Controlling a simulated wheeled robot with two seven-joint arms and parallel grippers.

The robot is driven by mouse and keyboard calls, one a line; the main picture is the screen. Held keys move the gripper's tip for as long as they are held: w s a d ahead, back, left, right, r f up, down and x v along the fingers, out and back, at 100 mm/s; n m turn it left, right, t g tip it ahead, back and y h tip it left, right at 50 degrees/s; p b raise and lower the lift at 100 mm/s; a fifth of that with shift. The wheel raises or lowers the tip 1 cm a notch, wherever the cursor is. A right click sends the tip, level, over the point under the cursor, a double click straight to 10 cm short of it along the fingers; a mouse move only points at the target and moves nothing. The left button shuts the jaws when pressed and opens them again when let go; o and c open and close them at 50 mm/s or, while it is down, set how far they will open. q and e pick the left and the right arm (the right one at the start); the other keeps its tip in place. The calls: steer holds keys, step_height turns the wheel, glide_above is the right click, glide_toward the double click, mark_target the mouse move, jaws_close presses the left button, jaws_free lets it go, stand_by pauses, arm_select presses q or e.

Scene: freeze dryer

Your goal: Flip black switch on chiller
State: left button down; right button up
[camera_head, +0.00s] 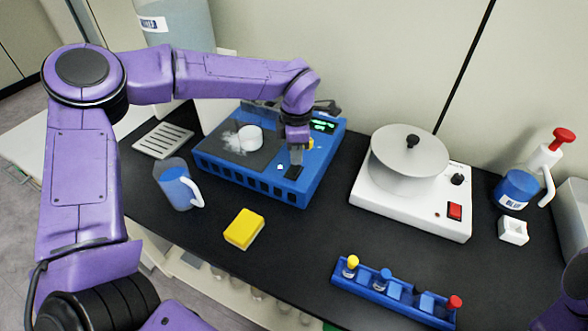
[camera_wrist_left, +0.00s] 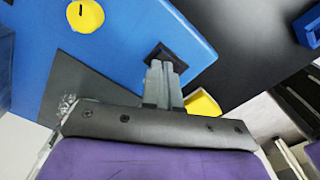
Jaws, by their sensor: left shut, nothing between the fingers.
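The chiller (camera_head: 262,178) is a blue box with a green-lit display in the middle of the bench. Its small black switch (camera_head: 293,173) is on the top near the front right edge. In the left wrist view the black switch (camera_wrist_left: 178,60) shows on the blue top of the chiller (camera_wrist_left: 125,65), partly covered by the fingers. My left gripper (camera_head: 295,162) points down at the switch. Its two grey fingers (camera_wrist_left: 163,68) are together and empty, with the tips over or at the switch. I cannot tell whether they touch it. My right gripper is out of view.
A yellow knob (camera_wrist_left: 85,15) is on the chiller. A yellow sponge (camera_head: 244,229) and blue mug (camera_head: 176,187) are in front and left. A white device (camera_head: 412,192) with a red switch stands right. A blue tube rack (camera_head: 390,292) lies in front.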

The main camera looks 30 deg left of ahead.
mark_target(296, 167)
arm_select(q)
steer(key=shift+f+b, duration=0.5)
steer(key=shift+f, duration=0.55)
stand_by(0.4)
steer(key=shift+r, duration=0.1)
step_height(296, 167, up, 7)
steer(key=p, duration=0.7)
steer(key=shift+p, duration=0.3)
